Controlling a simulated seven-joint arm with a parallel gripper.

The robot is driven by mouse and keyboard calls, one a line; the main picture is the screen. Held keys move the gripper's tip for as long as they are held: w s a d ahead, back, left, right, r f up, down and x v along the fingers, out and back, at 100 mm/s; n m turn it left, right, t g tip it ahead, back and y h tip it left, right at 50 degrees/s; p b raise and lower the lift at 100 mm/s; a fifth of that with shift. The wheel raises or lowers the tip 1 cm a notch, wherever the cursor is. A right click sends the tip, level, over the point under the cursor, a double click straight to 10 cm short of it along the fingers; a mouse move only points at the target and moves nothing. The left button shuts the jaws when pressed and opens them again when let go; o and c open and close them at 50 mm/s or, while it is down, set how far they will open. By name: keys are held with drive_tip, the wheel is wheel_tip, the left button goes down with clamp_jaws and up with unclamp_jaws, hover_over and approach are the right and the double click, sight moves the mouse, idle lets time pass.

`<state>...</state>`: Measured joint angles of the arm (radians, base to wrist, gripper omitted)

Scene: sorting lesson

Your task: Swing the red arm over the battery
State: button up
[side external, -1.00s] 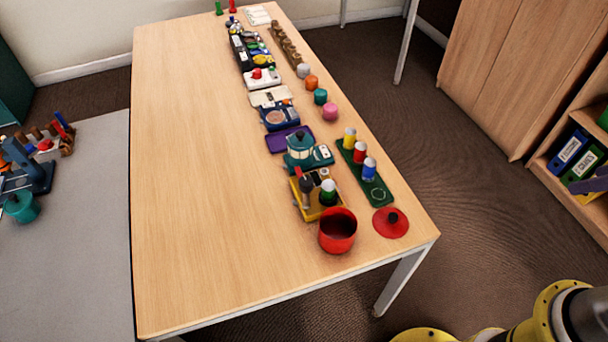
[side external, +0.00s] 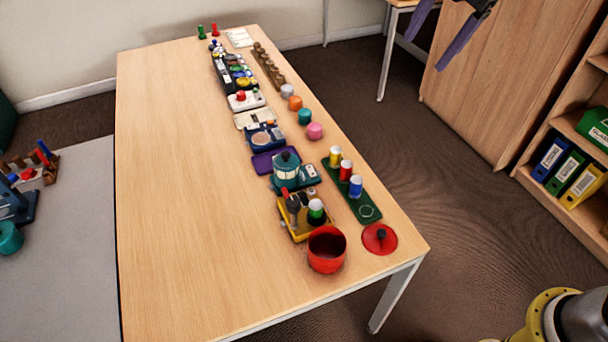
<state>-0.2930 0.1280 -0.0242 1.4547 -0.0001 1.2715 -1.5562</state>
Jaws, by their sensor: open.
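A yellow holder (side external: 300,232) stands near the table's front right corner. A green battery with a pale top (side external: 316,211) stands upright in it. Beside the battery is a dark grey post (side external: 293,203); a small red piece (side external: 285,192) shows at its upper left, perhaps the red arm, too small to tell. It appears to be apart from the battery's top. My gripper (side external: 427,54) is at the top right, its two purple-grey fingers spread, empty, high and well away from the holder. The upper part of my gripper is cut off by the picture edge.
A red pot (side external: 327,250) stands just in front of the holder, with a red lid (side external: 379,239) to its right. A green tray (side external: 368,213) with upright yellow, red and blue cylinders lies right. A teal kettle-like thing (side external: 287,170) stands behind. The table's left half is clear.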

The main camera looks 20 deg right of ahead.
drive_tip(key=w+a+f+n+g, duration=0.1)
drive_tip(key=w+a+f+n, duration=0.25)
drive_tip(key=w+a, duration=0.2)
drive_tip(key=n+g+h, duration=0.1)
drive_tip(key=n+g, duration=0.1)
hover_over(293, 201)
wheel_tip(293, 201, down, 18)
drive_tip(key=r, duration=0.1)
wheel_tip(293, 201, down, 14)
drive_tip(key=shift+r, duration=0.1)
clamp_jaws()
